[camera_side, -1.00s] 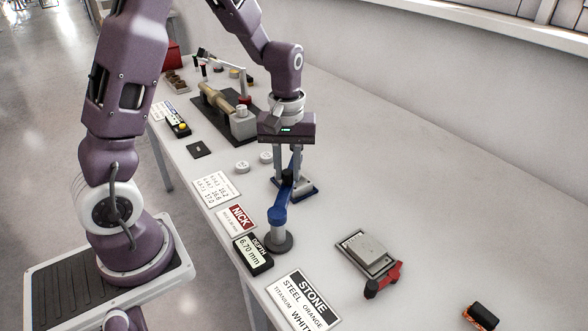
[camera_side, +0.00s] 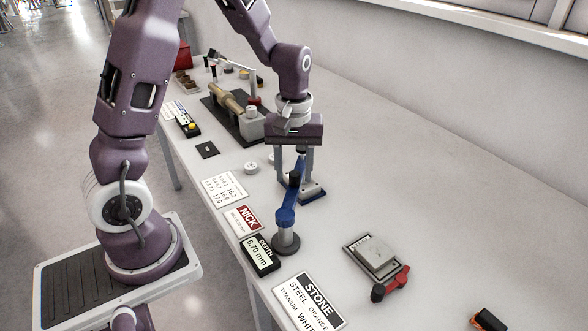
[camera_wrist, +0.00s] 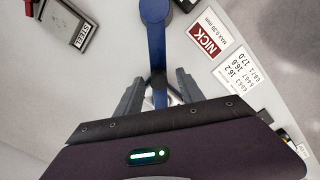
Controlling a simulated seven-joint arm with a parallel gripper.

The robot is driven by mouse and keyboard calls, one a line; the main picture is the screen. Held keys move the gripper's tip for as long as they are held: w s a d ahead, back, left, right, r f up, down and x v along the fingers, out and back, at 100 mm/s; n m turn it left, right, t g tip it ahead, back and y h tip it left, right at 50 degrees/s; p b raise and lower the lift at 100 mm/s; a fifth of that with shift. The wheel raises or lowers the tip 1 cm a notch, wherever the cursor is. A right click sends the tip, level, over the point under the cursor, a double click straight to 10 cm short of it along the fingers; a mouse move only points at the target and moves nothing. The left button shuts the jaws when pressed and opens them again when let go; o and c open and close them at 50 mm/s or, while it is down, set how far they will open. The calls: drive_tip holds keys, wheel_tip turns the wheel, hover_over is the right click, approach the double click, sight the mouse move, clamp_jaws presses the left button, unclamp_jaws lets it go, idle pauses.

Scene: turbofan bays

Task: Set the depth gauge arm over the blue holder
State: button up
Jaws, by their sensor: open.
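The depth gauge arm (camera_side: 287,203) is a blue bar on a short grey post with a dark round base. It reaches from the post back toward the blue holder (camera_side: 314,195), a low blue-edged block on the table. My gripper (camera_side: 295,182) points down over the arm's far end, fingers apart on either side of it. In the wrist view the blue arm (camera_wrist: 156,45) runs down between the open fingers (camera_wrist: 158,95). The far end looks over or close to the holder; my fingers and body partly hide both, so exact alignment cannot be told.
The DEPTH display (camera_side: 260,255) reads 6.70 mm beside the post. NICK (camera_side: 244,219) and STONE (camera_side: 308,302) cards lie along the near edge.

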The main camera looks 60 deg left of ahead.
sight(293, 174)
drive_tip(key=shift+r, duration=0.1)
wheel_tip(293, 174, up, 6)
drive_tip(key=shift+r, duration=0.45)
drive_tip(key=shift+s+d+r, duration=0.15)
drive_tip(key=shift+r, duration=0.15)
drive_tip(key=s+d+r+m+t, duration=0.2)
drive_tip(key=s+r+m, duration=0.1)
drive_tip(key=s, duration=0.3)
drive_tip(key=s+d+r+m+t, duration=0.1)
drive_tip(key=s+d+r+m, duration=0.1)
drive_tip(key=s+d+m, duration=0.1)
drive_tip(key=s+d+r+m+t, duration=0.2)
drive_tip(key=s+m, duration=0.3)
drive_tip(key=s, duration=0.3)
drive_tip(key=shift+s+d+r+t, duration=0.35)
drive_tip(key=shift+d+r, duration=0.3)
drive_tip(key=shift+r, duration=0.15)
